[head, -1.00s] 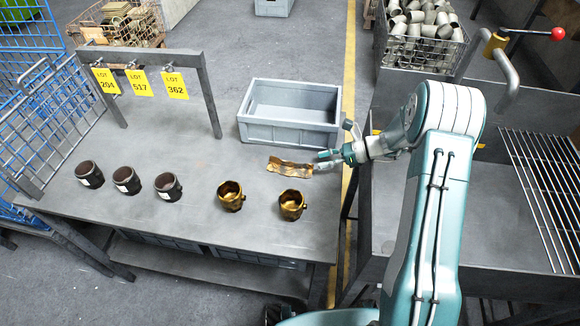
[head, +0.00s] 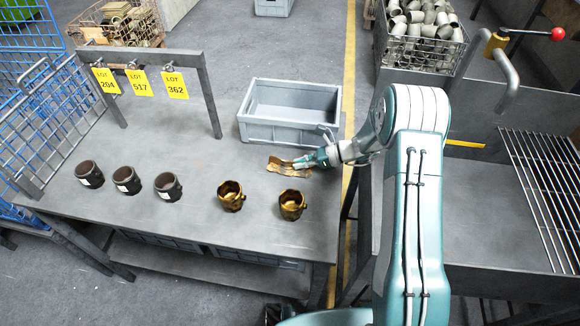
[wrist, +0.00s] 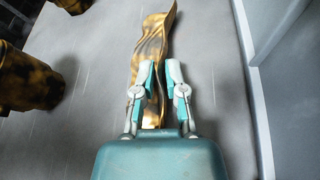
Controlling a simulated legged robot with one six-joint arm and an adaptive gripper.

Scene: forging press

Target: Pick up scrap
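The scrap is a wavy, bronze-brown metal strip (head: 278,165) lying on the grey table (head: 150,140), in front of the grey bin. In the wrist view the scrap (wrist: 154,36) runs up the picture, under and between my fingers. My gripper (head: 300,162) is at the right part of the scrap in the head view. In the wrist view my gripper (wrist: 160,72) has its two fingers apart, with a gap between them. The left finger covers part of the strip, and strip shows on both sides of it. I cannot tell whether the fingers touch it.
A grey bin (head: 290,133) stands just behind the scrap. Two golden nuts (head: 231,196) (head: 292,205) and three dark cups (head: 127,180) stand toward the front. A rack with yellow lot tags (head: 140,82) is at the back left. A metal bench (head: 480,210) is at right.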

